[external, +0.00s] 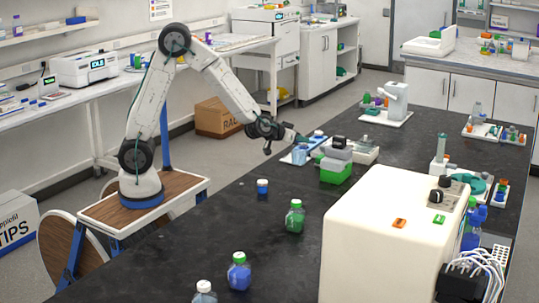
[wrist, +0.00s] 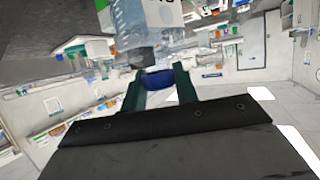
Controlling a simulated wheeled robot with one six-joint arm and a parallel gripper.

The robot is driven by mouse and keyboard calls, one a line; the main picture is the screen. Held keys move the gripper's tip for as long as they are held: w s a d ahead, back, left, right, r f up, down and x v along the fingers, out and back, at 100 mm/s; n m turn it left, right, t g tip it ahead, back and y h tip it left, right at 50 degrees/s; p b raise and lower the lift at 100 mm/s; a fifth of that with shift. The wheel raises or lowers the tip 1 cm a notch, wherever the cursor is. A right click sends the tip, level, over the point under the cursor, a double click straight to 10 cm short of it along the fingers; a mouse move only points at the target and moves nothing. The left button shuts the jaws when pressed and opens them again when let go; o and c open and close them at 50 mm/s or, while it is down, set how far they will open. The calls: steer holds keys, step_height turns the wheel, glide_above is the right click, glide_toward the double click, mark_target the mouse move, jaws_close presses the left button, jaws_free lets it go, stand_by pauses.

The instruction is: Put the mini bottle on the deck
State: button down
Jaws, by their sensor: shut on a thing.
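My gripper (external: 298,139) is stretched out over the dark bench, pointing right, at a pale tray or deck (external: 290,161) with blue and white parts. A small pale-blue bottle (external: 300,155) shows right under the fingertips, at the tray. In the wrist view my gripper (wrist: 157,84) has its green fingers shut on a dark blue cap-like piece (wrist: 158,78), apparently the mini bottle's top. A clear, labelled body (wrist: 150,18) shows beyond it. I cannot tell whether the bottle touches the tray.
A green-and-grey device (external: 336,170) stands just right of the tray. A large cream machine (external: 375,245) fills the front right. Bench left of the tray is clear.

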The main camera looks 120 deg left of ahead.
steer(key=s+a+n+g+y, duration=0.1)
steer(key=s+a+n+g, duration=0.2)
steer(key=s, duration=0.5)
steer(key=s+a+n+g, duration=0.2)
steer(key=s+a, duration=0.4)
steer(key=s, duration=0.2)
step_height(320, 180, down, 9)
steer(key=shift+w+r, duration=0.15)
steer(key=shift+w, duration=0.05)
steer(key=shift+d, duration=0.1)
steer(key=c, duration=1.1)
jaws_free()
steer(key=v, duration=1.2)
steer(key=shift+w, duration=0.15)
